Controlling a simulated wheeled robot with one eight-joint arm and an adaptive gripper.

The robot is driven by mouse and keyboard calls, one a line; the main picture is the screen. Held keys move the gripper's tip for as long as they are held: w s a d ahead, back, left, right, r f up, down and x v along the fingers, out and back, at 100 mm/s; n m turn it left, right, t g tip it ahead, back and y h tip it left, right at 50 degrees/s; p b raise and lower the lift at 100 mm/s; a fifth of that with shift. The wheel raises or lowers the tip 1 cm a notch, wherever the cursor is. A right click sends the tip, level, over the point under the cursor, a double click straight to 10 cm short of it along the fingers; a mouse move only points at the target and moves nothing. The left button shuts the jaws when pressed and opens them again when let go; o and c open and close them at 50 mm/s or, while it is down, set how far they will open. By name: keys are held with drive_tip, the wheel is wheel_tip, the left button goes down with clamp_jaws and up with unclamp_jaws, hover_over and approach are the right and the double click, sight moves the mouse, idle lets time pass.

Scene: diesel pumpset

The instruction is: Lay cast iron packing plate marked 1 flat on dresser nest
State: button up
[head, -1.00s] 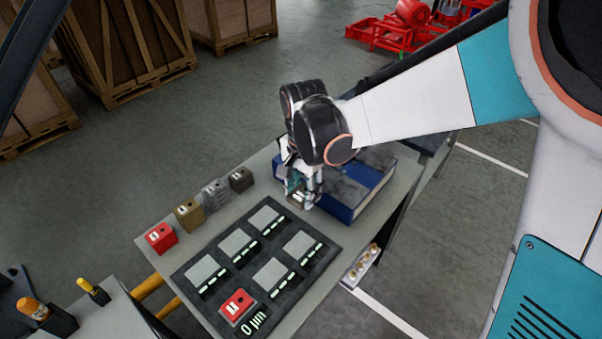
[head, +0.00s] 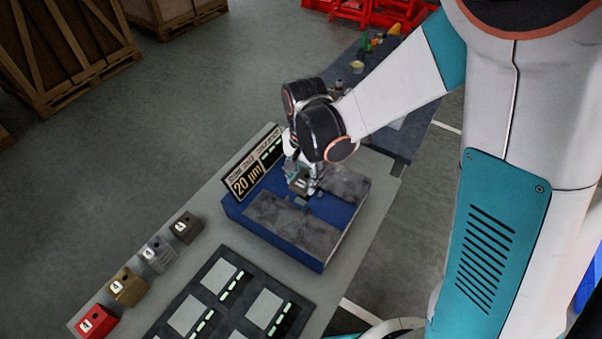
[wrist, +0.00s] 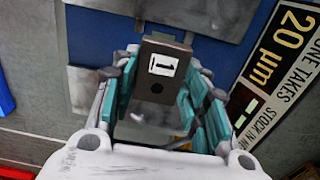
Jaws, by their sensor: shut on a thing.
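My gripper (head: 303,184) is shut on a dark grey packing plate (wrist: 175,50) with a white label reading 1. The wrist view shows the plate between the teal finger pads, label facing the camera. In the head view the gripper points down over the middle of a blue block topped with grey slabs (head: 290,225), which looks like the dresser. The gap between the slabs, perhaps the nest, is mostly hidden under the gripper. I cannot tell whether the plate touches the block.
A sign reading 20 µm (head: 248,178) stands at the block's back left edge. Several small marked blocks, including a red one (head: 97,321), line the bench's left side. A dark panel with grey squares (head: 225,297) lies in front. Wooden crates (head: 65,50) stand on the floor behind.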

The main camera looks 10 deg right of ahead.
sight(304, 189)
idle(0.3)
wheel_tip(304, 189, down, 5)
drive_tip(key=b, duration=0.4)
drive_tip(key=shift+r+b, duration=0.2)
drive_tip(key=shift+b, duration=0.15)
drive_tip(key=shift+f+b, duration=0.5)
drive_tip(key=shift+b, duration=0.2)
idle(0.8)
drive_tip(key=o, duration=1.5)
drive_tip(key=shift+s, duration=0.1)
drive_tip(key=shift+r, duration=3.8)
drive_tip(key=shift+r, duration=0.1)
